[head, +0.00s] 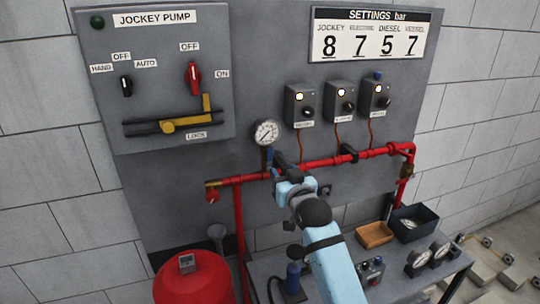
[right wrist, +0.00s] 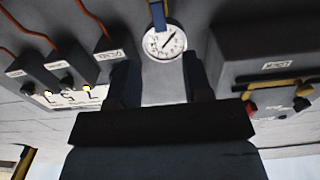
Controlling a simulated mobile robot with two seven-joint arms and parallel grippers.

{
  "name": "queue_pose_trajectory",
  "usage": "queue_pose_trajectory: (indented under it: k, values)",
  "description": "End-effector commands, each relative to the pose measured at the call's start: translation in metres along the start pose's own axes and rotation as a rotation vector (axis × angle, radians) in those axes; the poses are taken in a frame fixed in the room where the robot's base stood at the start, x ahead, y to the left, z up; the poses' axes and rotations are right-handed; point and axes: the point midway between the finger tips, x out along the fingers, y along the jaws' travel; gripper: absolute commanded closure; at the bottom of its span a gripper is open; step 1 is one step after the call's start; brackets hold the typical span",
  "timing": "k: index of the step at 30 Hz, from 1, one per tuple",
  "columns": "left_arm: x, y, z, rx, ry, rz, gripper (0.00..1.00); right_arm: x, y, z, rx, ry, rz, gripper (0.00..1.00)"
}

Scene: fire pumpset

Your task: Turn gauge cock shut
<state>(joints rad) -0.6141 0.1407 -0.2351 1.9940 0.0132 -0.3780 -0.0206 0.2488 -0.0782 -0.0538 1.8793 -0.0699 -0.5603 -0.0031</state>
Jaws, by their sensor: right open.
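The round white pressure gauge (head: 266,132) stands above the red pipe on the grey panel. Just below it is the gauge cock with a blue lever (head: 269,155), which looks upright, in line with the gauge stem. The right wrist view, turned upside down, shows the gauge (right wrist: 164,42) and the blue lever (right wrist: 158,14) beyond my fingers. My right gripper (right wrist: 162,76) is open and empty, its dark fingers spread to either side below the gauge in that picture. In the head view it is close to the cock, partly hidden by my arm; I cannot tell any contact. My left gripper is not in view.
The red pipe (head: 320,162) runs across the panel at cock height. The jockey pump box (head: 160,85) is at upper left, with three small switch boxes (head: 341,100) to the right. A red tank (head: 193,280) and a bench with an orange tray (head: 374,235) stand below.

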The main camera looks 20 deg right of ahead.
Motion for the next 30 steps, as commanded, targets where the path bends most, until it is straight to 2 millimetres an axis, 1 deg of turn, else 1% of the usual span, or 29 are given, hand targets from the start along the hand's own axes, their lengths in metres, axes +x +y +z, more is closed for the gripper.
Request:
queue_pose_trajectory:
  k: [1, 6, 9, 13, 18, 27, 29, 30]
  values:
    - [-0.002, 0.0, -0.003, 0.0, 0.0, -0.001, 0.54, 0.013, 0.0, -0.003, 0.0, 0.0, 0.0, 0.54]
    - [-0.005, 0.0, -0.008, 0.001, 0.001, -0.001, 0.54, 0.049, 0.0, -0.002, 0.0, -0.001, 0.001, 0.54]
    - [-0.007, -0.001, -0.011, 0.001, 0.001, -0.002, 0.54, 0.068, 0.0, -0.002, 0.0, -0.001, 0.001, 0.54]
    - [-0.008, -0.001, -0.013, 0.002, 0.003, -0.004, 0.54, 0.086, 0.0, -0.001, 0.0, 0.0, 0.0, 0.54]
    - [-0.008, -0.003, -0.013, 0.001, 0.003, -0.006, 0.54, 0.097, 0.0, -0.001, 0.0, 0.001, 0.0, 0.54]
    - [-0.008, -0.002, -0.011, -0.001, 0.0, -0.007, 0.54, 0.098, 0.0, 0.0, 0.0, 0.0, 0.0, 0.54]
    - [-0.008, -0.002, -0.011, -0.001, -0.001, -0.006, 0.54, 0.098, 0.0, 0.0, 0.0, 0.0, 0.0, 0.68]
    - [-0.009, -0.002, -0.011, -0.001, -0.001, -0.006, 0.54, 0.098, 0.0, 0.0, 0.0, 0.0, 0.0, 0.77]
